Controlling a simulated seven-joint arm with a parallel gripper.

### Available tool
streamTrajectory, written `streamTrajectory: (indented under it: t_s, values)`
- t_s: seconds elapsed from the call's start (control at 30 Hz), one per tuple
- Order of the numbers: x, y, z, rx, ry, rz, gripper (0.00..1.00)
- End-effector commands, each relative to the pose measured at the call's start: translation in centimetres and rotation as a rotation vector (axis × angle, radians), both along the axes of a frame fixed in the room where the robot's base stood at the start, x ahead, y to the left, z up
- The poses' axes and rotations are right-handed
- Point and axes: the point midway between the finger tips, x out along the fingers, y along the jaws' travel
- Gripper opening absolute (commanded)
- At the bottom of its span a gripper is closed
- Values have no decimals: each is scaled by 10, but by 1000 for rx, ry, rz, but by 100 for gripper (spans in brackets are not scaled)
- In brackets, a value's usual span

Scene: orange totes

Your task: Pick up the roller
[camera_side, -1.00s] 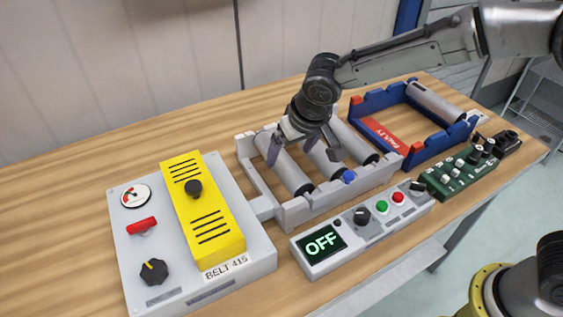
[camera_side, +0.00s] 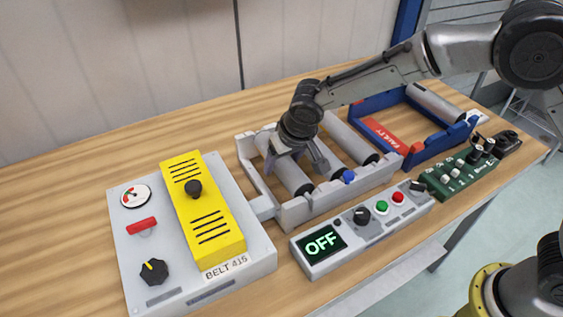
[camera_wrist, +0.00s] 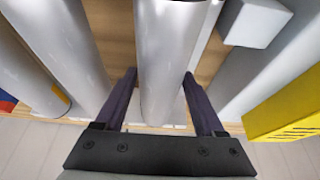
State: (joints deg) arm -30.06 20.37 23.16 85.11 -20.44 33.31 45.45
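The grey leftmost roller (camera_side: 293,179) lies in the light grey conveyor frame, below my gripper (camera_side: 296,168). My gripper is open, pointing down, with its fingers on either side of this roller. In the wrist view, the roller (camera_wrist: 166,55) runs between the two dark fingers of my gripper (camera_wrist: 159,75), with a gap visible on each side. More rollers lie parallel in the frame (camera_side: 305,213), including one at its right (camera_side: 350,138); the middle one is partly hidden by my gripper. A loose roller (camera_side: 434,101) lies in the blue tray marked FAULTY (camera_side: 419,158).
The BELT 415 box (camera_side: 130,245) with its yellow cover (camera_side: 215,235) stands left of the frame. A control panel reading OFF (camera_side: 322,243) lies in front. A green control board (camera_side: 455,178) is at the right. Bare table lies at the far left.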

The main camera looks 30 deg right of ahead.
Motion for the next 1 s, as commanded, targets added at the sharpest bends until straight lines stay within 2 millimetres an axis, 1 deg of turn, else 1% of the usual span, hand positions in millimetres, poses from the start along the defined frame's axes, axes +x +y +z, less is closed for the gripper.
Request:
streamTrajectory:
  t_s: [0.03,0.17,0.2,0.27,0.3,0.37,0.77,0.87,1.0]
  values:
    - [0,0,0,0,0,0,60]
    - [0,0,0,0,0,0,37]
    - [0,0,0,0,0,0,30]
    - [0,0,0,0,0,0,19]
    - [0,0,0,0,0,0,12]
    - [0,0,0,0,0,0,1]
    - [1,1,4,2,-5,1,0]
    - [1,1,12,3,-7,1,0]
    - [1,1,35,5,-9,1,0]
